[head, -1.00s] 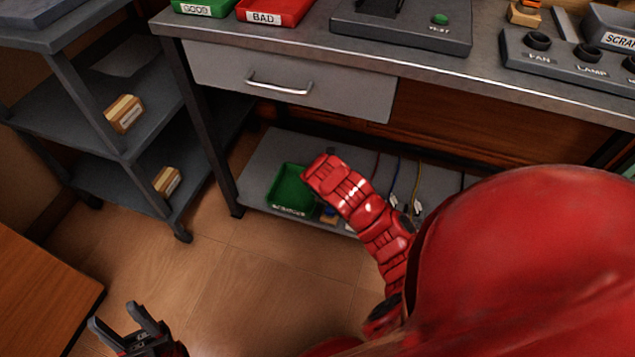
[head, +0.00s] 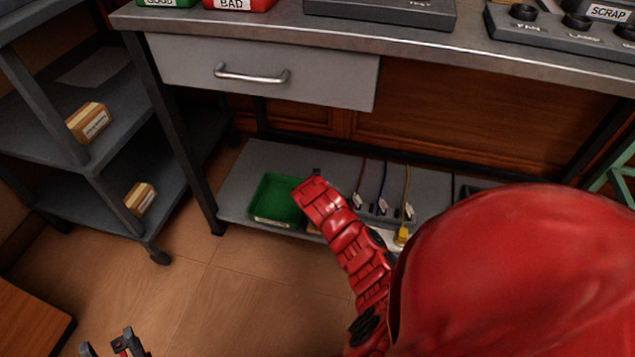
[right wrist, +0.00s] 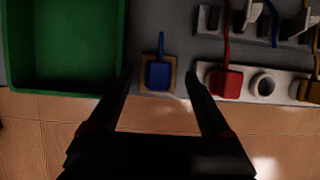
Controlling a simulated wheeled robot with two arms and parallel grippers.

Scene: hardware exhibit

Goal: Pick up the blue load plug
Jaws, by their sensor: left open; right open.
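The blue load plug (right wrist: 157,72) sits upright on a small tan square on the lower shelf in the right wrist view. My right gripper (right wrist: 159,82) is open, with its dark fingers on either side of the plug's lower end in that picture. I cannot tell how far the fingertips are from it. In the head view my red right arm reaches down to the shelf and hides the plug and the right gripper. My left gripper (head: 108,345) is open and empty at the bottom left, partly cut off by the picture edge.
A green bin (right wrist: 122,40) stands left of the plug; it also shows in the head view (head: 262,221). A red plug (right wrist: 226,83) in a white holder (right wrist: 287,75) is to the right, with a yellow plug (head: 402,234) beyond. The workbench drawer (head: 200,75) overhangs the lower shelf (head: 262,152).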

